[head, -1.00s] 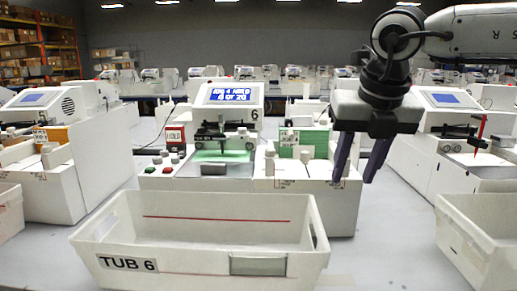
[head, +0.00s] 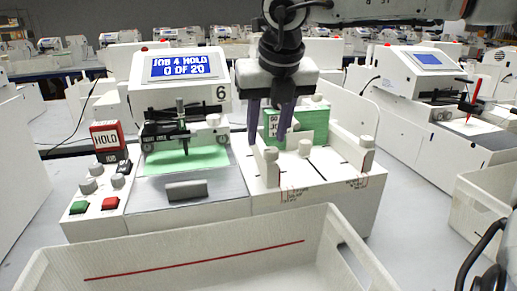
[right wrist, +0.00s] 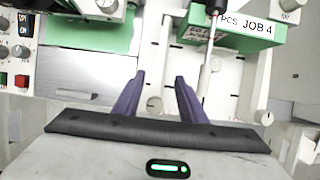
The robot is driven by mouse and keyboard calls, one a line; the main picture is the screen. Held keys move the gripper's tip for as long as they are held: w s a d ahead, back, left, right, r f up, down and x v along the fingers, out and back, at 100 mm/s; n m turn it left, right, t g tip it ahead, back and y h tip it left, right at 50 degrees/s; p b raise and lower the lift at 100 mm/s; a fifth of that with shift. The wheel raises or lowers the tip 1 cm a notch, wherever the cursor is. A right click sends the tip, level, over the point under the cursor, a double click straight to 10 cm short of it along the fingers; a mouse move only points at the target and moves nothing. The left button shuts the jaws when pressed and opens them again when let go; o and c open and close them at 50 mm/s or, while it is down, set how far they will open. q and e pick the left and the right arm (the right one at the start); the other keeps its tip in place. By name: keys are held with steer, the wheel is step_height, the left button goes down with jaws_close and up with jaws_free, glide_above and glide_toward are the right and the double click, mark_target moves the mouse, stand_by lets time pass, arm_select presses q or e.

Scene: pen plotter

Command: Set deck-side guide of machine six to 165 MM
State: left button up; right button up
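Machine six (head: 178,98) stands in the middle of the head view, marked 6, its screen reading "JOB 4 HOLD 0 OF 20". On its right-hand deck (head: 325,180) are upright pale guide posts, one at the left (head: 271,168), one in the middle (head: 305,148) and one at the right (head: 367,143). Small red scale marks, too small to read, show on the deck front. My right gripper (head: 268,137) is open above the deck, in front of a green pack. In the right wrist view its purple fingers (right wrist: 160,76) are apart, a round post top (right wrist: 153,103) showing between them. My left gripper is out of view.
The green pack (right wrist: 233,38), labelled "PCS JOB 4", lies at the deck's back. A HOLD sign (head: 106,137), knobs and red and green buttons are at the machine's left. A white tub (head: 210,262) stands in front. Another machine (head: 425,75) is at right.

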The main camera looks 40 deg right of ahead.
mark_target(264, 146)
steer(key=x, duration=0.5)
steer(key=shift+w+d+f, duration=0.1)
steer(key=shift+f, duration=0.25)
steer(key=shift+w+f, duration=0.15)
steer(key=shift+f, duration=0.1)
steer(key=shift+w+f, duration=0.1)
steer(key=shift+f, duration=0.05)
jaws_close()
steer(key=shift+d+f+b, duration=0.1)
steer(key=shift+d+b, duration=0.1)
steer(key=shift+b, duration=0.2)
steer(key=shift+d+b, duration=0.2)
steer(key=shift+b, duration=0.2)
steer(key=shift+s+d, duration=0.2)
steer(key=shift+s, duration=0.1)
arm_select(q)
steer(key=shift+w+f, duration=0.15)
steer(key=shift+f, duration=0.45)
arm_select(e)
jaws_free()
